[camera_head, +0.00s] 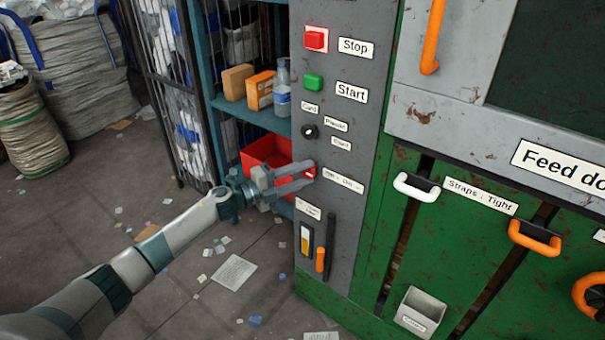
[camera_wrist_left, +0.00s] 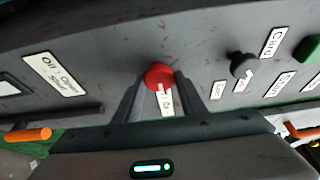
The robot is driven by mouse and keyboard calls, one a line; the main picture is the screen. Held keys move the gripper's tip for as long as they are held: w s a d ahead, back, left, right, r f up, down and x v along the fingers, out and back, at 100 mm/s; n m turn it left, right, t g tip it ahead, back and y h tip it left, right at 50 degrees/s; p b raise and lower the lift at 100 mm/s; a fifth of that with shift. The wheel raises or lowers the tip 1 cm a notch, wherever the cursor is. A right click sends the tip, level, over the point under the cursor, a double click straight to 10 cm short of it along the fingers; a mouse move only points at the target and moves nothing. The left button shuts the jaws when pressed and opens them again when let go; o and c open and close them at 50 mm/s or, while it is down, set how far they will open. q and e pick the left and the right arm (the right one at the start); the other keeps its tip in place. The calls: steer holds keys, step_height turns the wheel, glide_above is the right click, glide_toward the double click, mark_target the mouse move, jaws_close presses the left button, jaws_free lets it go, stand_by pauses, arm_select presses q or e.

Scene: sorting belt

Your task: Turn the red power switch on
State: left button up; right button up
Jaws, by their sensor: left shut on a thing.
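The red power switch (camera_wrist_left: 158,75) is a round knob with a white mark on the grey control panel (camera_head: 346,120). In the wrist view its white mark points toward the gripper, over a label partly hidden behind the fingers. In the head view only a bit of red (camera_head: 310,173) shows at the fingertips, left of the "Off . On" label (camera_head: 343,181). My left gripper (camera_head: 305,175) reaches in from the left and is shut on the knob, one finger on each side (camera_wrist_left: 158,90). My right gripper is not in view.
Above are a red stop button (camera_head: 315,40), a green start button (camera_head: 313,83) and a black selector knob (camera_head: 310,131). Below is an orange lever (camera_head: 320,260). A shelf with a red bin (camera_head: 254,154) stands behind my gripper. Green machine doors are at the right.

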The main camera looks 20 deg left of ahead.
arm_select(q)
steer(key=o, duration=1)
steer(key=shift+s+a+f, duration=0.1)
steer(key=shift+s+a, duration=0.35)
steer(key=b+v, duration=0.2)
steer(key=v, duration=1.4)
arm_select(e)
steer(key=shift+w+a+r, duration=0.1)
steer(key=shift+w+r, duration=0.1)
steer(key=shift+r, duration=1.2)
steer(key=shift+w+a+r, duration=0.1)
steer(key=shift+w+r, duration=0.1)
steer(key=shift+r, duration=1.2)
